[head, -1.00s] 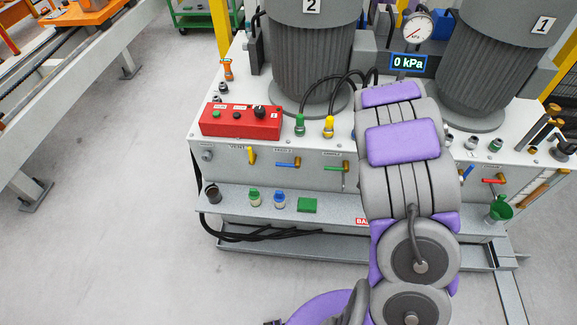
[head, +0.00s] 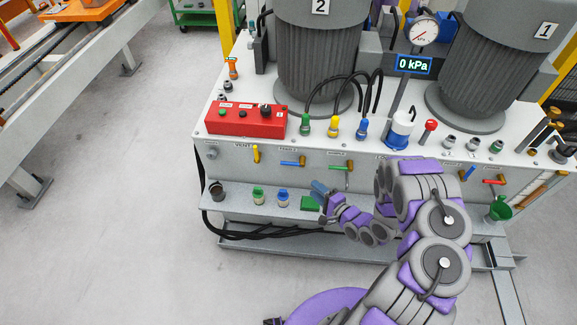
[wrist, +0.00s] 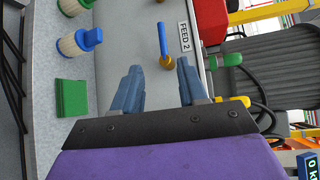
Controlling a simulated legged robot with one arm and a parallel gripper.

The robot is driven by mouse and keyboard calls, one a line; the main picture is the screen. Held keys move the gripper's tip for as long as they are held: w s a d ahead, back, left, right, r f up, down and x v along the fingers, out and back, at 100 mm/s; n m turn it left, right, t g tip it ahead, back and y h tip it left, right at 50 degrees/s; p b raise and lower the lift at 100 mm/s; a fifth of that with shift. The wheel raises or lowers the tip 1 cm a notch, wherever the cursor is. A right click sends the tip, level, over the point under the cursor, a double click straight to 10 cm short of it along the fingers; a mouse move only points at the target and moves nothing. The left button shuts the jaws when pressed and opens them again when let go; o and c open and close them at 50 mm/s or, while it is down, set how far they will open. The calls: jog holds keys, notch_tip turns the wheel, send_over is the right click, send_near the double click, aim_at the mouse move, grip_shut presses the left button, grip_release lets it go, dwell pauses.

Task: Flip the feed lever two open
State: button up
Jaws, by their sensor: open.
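The feed lever two (head: 289,163) is a blue handle on a brass pivot on the front panel of the white bench. Its handle lies about level, pointing left from the pivot. In the wrist view the blue handle (wrist: 162,40) stands beside a "FEED 2" label, with the brass pivot in line with the gap between my fingertips. My gripper (head: 319,187) is in front of the panel, below and right of the lever. In the wrist view my gripper (wrist: 159,67) is open and empty, its two blue-grey fingers apart. I see no contact with the lever.
A similar green lever (head: 342,168) is to the right and a yellow one (head: 255,153) to the left. Below, a shelf holds a green block (head: 310,203), a blue-capped jar (head: 283,198) and a green-capped jar (head: 258,197). A red control box (head: 245,120) sits on top.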

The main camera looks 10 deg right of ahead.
jog(key=d+b+x, duration=0.1)
jog(key=b+x, duration=0.2)
jog(key=x, duration=1.3)
jog(key=shift+w, duration=0.6)
jog(key=shift+a, duration=0.1)
jog(key=shift+a, duration=0.25)
jog(key=shift+c, duration=0.5)
grip_shut()
